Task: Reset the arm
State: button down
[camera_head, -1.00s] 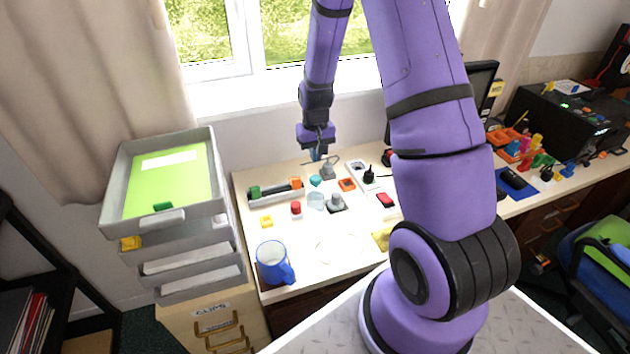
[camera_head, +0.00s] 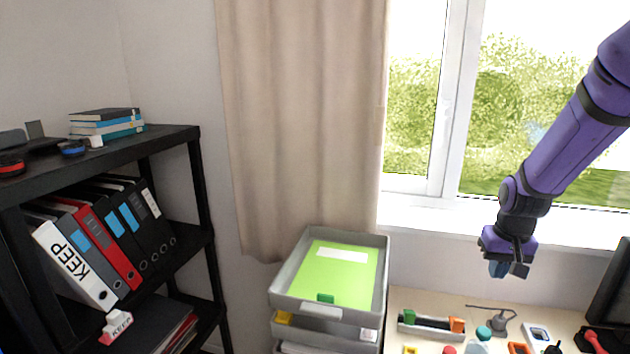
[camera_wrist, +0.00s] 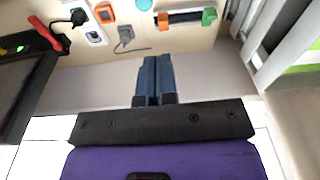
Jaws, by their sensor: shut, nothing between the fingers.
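My gripper (camera_head: 508,268) hangs at the right of the head view, in front of the window sill and above the back of the desk. Its fingers point down, close together, with nothing between them. In the wrist view my gripper (camera_wrist: 155,62) shows two blue-grey fingers side by side, touching or nearly so. My purple arm reaches in from the upper right, bent at the wrist. The desk (camera_head: 440,300) lies below the gripper, and the gripper is clear of it.
A grey tray stack (camera_head: 375,275) with a green sheet stands left of the desk. A black shelf (camera_head: 185,135) with several binders is at far left. A monitor (camera_head: 610,290) stands at right. Small items, including a grey plug-like thing (camera_wrist: 125,37), lie on the desk.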

jog(key=s+a+r+n+t, duration=0.1)
jog(key=s+a+r, duration=0.2)
jog(key=s+r, duration=0.35)
jog(key=s+a+r+t, duration=0.1)
jog(key=s+a+r, duration=0.25)
jog(key=r, duration=0.55)
jog(key=s+a+r+t, duration=0.1)
jog(key=s+r, duration=0.1)
jog(key=s, duration=0.5)
jog(key=s+a+r+n+t, duration=0.1)
jog(key=s+r, duration=0.2)
jog(key=s, duration=0.4)
jog(key=shift+a+r, duration=0.25)
jog(key=shift+a, duration=0.1)
jog(key=shift+s, duration=0.15)
